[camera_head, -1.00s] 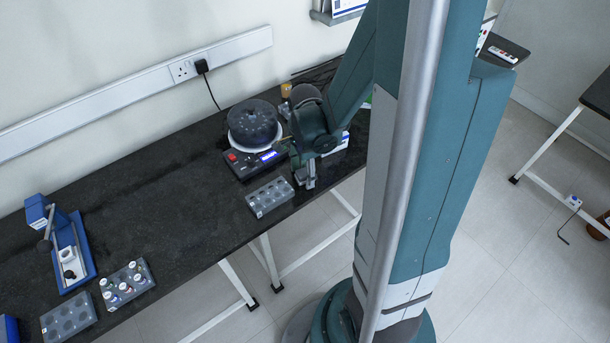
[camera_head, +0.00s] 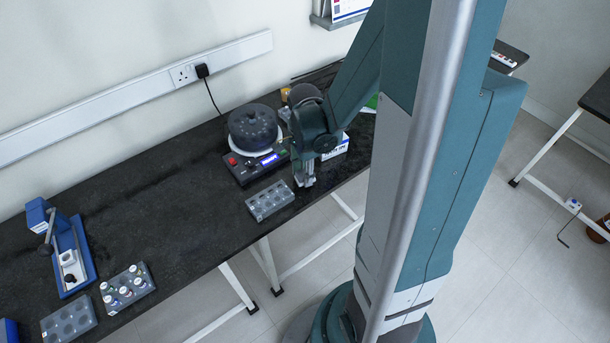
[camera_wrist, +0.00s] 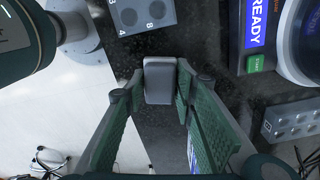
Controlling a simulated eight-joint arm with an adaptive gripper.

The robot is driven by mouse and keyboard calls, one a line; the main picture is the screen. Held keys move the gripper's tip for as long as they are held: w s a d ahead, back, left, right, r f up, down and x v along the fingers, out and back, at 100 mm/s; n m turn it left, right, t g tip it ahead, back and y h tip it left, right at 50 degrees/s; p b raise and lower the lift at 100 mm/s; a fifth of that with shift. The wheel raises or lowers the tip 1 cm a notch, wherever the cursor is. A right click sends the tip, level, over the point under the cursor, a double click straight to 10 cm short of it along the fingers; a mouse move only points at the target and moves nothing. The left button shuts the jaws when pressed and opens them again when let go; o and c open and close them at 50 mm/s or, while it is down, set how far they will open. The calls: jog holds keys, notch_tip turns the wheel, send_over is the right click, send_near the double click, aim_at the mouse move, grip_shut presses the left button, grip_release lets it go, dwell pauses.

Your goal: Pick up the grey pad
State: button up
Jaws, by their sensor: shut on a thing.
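The grey pad (camera_wrist: 160,82) is a small rounded block between the two fingertips of my gripper (camera_wrist: 161,90) in the wrist view. The green-sided fingers are closed against its two sides. In the head view my gripper (camera_head: 304,180) points down over the dark bench near its front edge, just right of a grey rack. The pad cannot be made out there. How far the pad is from the bench top is hard to tell.
The grey holed rack (camera_head: 270,200) is close on the left. A domed device with a lit display (camera_head: 253,128) stands behind it, and a white box (camera_head: 336,147) behind my gripper. A blue stand (camera_head: 68,255) and vial rack (camera_head: 127,287) sit far left; bench between is clear.

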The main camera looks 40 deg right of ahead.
notch_tip(320, 180, up, 8)
jog(key=shift+r+p, duration=0.15)
jog(key=shift+p, duration=0.9)
